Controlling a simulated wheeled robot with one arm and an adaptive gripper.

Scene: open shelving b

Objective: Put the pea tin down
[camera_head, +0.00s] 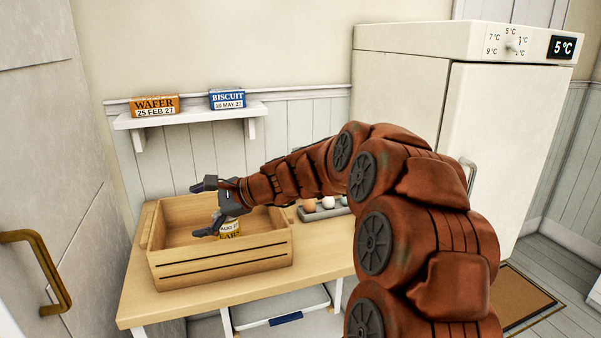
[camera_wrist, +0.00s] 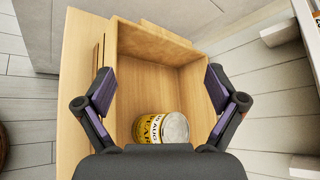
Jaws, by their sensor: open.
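A yellow tin with a pale metal end and a white label band (camera_wrist: 150,128) is inside the wooden crate (camera_head: 220,257). Its label is only partly readable; the letters look like "EAR" in the head view (camera_head: 229,229). My gripper (camera_head: 204,209) reaches into the crate from the right, its fingers spread wide. In the wrist view the open fingers (camera_wrist: 160,88) stand on either side of the tin, with clear gaps and no contact seen. The tin's lower part is hidden by the crate wall in the head view and by my gripper body in the wrist view.
The crate stands on a wooden table (camera_head: 150,308). An egg tray (camera_head: 325,213) lies to its right, behind my arm. A wall shelf (camera_head: 187,118) above holds a wafer box (camera_head: 155,106) and a biscuit box (camera_head: 227,99). A fridge (camera_head: 510,130) stands at right.

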